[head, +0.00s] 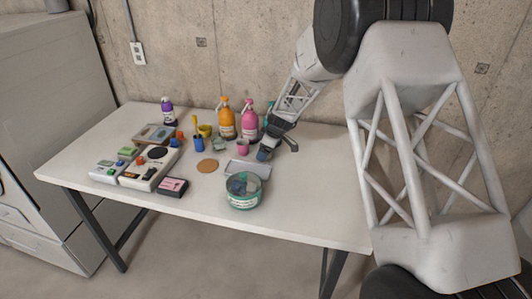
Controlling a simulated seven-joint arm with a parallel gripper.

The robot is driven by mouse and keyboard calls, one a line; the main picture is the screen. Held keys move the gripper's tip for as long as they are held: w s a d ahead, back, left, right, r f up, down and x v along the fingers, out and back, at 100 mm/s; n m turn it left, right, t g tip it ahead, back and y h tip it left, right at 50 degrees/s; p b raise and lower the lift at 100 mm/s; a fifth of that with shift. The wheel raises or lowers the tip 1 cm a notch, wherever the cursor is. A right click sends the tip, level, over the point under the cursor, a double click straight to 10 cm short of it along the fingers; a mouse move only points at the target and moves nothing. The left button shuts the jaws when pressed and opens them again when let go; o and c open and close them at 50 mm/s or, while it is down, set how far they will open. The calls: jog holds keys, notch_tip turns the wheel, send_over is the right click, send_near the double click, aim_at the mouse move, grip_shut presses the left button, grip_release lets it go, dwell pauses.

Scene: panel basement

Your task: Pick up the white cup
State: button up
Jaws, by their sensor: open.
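I cannot make out a white cup in the head view. A small pink cup (242,147) stands near the middle of the table, and a yellow cup (205,130) stands farther back to its left. My gripper (278,148) is low over the back right of the table, to the right of the pink cup. It is open, and I see nothing held in it. The gripper and arm hide part of the table behind them.
The white table (310,205) has free room at its right and front. A teal round tub (244,191) and a grey tray (248,168) are near the middle. Orange (226,120) and pink (248,121) bottles stand at the back. Several boxes and devices crowd the left.

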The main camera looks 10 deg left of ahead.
jog(key=shift+c, duration=0.3)
jog(key=c, duration=0.9)
jog(key=shift+r, duration=0.2)
jog(key=shift+c, duration=0.2)
jog(key=shift+r, duration=0.55)
jog(key=shift+d, duration=0.3)
jog(key=d, duration=4.4)
jog(key=shift+d, duration=0.2)
